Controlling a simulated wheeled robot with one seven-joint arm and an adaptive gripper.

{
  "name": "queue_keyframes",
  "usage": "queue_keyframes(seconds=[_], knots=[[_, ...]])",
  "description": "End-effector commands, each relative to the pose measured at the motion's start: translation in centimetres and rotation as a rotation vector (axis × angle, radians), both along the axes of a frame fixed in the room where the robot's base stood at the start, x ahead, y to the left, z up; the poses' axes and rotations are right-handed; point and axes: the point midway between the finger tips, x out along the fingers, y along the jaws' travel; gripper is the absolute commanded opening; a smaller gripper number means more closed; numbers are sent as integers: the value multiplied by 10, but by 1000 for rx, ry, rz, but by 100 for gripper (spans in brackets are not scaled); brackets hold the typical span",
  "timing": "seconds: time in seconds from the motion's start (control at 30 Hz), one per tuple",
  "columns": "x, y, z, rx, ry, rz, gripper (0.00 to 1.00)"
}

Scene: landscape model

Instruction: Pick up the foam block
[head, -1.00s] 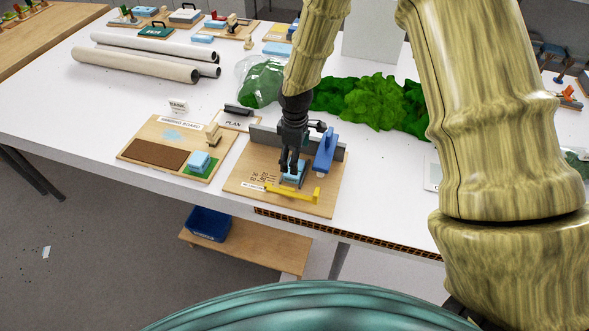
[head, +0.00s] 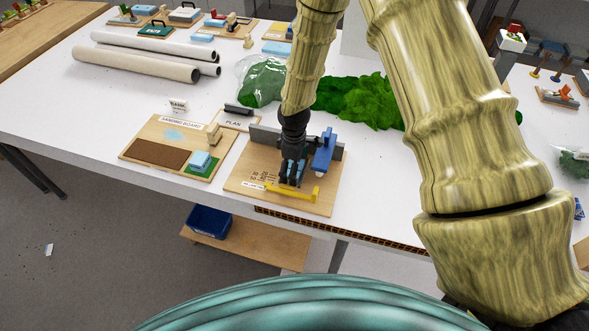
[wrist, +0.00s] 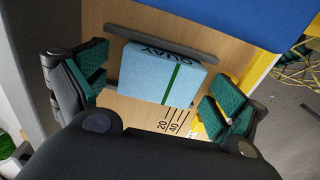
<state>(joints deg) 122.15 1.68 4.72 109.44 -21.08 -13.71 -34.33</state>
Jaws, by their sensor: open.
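The light-blue foam block (wrist: 160,73), with a dark green stripe and the letters QUAY, lies on a wooden board (head: 250,178) between two grey strips. My gripper (wrist: 160,92) is open above it. In the wrist view its green-padded fingers stand left and right of the block, apart from it. In the head view my gripper (head: 291,180) points down over the board and hides most of the block.
A blue clamp-like part (head: 323,152) and a grey fence (head: 265,136) stand behind the block. A yellow bar (head: 292,193) lies in front. Green foliage (head: 370,103) lies behind.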

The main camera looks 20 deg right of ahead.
Motion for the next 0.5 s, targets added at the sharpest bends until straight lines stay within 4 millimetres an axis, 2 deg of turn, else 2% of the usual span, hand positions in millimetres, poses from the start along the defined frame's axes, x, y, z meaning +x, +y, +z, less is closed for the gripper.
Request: queue_keyframes(seconds=[0.03, 0.3, 0.5], knots=[[0, 0, 0, 0, 0, 0, 91], [0, 0, 0, 0, 0, 0, 66], [0, 0, 0, 0, 0, 0, 64]])
